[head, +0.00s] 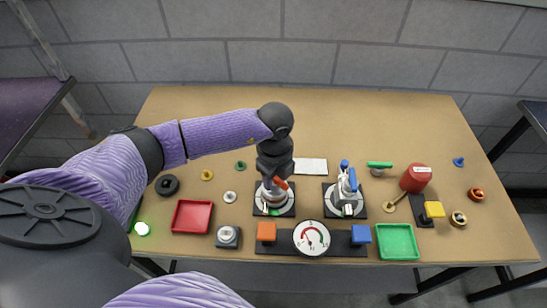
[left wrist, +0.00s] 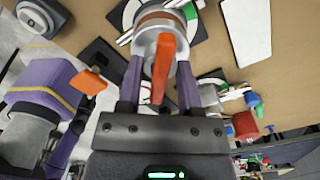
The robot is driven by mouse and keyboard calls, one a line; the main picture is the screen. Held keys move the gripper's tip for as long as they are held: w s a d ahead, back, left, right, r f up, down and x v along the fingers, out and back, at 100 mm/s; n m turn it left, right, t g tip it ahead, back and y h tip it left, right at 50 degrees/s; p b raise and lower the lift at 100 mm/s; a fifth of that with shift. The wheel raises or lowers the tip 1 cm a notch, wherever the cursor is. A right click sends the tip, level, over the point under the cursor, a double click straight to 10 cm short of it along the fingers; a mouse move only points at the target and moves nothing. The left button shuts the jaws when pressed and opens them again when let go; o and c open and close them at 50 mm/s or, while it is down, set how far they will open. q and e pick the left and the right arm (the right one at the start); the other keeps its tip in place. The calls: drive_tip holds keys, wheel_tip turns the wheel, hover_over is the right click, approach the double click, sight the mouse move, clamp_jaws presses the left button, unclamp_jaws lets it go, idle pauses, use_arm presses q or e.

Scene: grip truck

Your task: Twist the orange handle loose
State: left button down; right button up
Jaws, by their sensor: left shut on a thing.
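The orange handle (head: 281,183) sits on a round silver fixture on a dark square base (head: 260,207) with a white and green disc. In the left wrist view the orange handle (left wrist: 163,68) is a narrow bar across a silver round cap. My left gripper (head: 273,180) reaches down over it from above. In the left wrist view its purple fingers (left wrist: 160,90) stand on both sides of the cap, shut on the handle part. The exact finger contact is partly hidden. My right gripper is in neither view.
A similar fixture with a blue handle (head: 345,182) stands to the right. A gauge (head: 311,238) sits in front, between an orange block (head: 266,231) and a blue block (head: 361,234). A red tray (head: 192,216) and green tray (head: 397,241) flank it. The back of the table (head: 320,115) is clear.

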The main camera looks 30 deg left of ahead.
use_arm(q)
drive_tip(key=n+p, duration=0.1)
drive_tip(key=n, duration=0.2)
drive_tip(key=shift+r+p, duration=0.25)
drive_tip(key=shift+p, duration=0.15)
drive_tip(key=n+p, duration=0.2)
drive_tip(key=n, duration=0.1)
drive_tip(key=shift+n+p, duration=0.5)
drive_tip(key=shift+n, duration=0.2)
drive_tip(key=n+p, duration=0.2)
drive_tip(key=n, duration=0.1)
drive_tip(key=shift+n+p, duration=0.35)
drive_tip(key=shift+n, duration=0.35)
drive_tip(key=shift+f, duration=0.3)
drive_tip(key=c, duration=0.6)
unclamp_jaws()
drive_tip(key=shift+o, duration=0.2)
